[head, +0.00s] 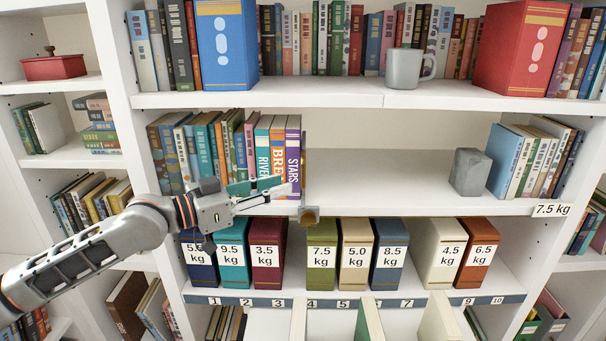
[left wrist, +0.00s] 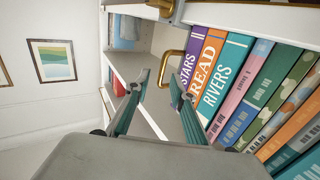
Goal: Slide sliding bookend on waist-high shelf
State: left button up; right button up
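The sliding bookend (head: 304,160) shows in the head view as a thin, dark upright edge on the waist-high shelf (head: 400,203), right beside the purple STARS book (head: 292,158). A brass piece (head: 309,215) sits below it at the shelf's front edge. In the left wrist view a brass loop handle (left wrist: 172,65) shows by the fingertips. My left gripper (head: 280,188) is in front of the RIVERS and STARS books, left of the bookend. Its fingers (left wrist: 160,84) are apart, with nothing seen between them. I cannot tell whether a finger touches the handle. My right gripper is not in view.
The shelf right of the bookend is clear up to a grey block (head: 469,172) and leaning books (head: 530,160). Weight-labelled binders (head: 321,255) stand on the shelf below. A grey mug (head: 408,68) stands on the shelf above.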

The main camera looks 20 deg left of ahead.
aim_at(303, 174)
pick_arm(q)
jog(key=x, duration=0.5)
jog(key=r+p+x, duration=0.1)
jog(key=x, duration=0.1)
jog(key=shift+w, duration=0.45)
grip_shut()
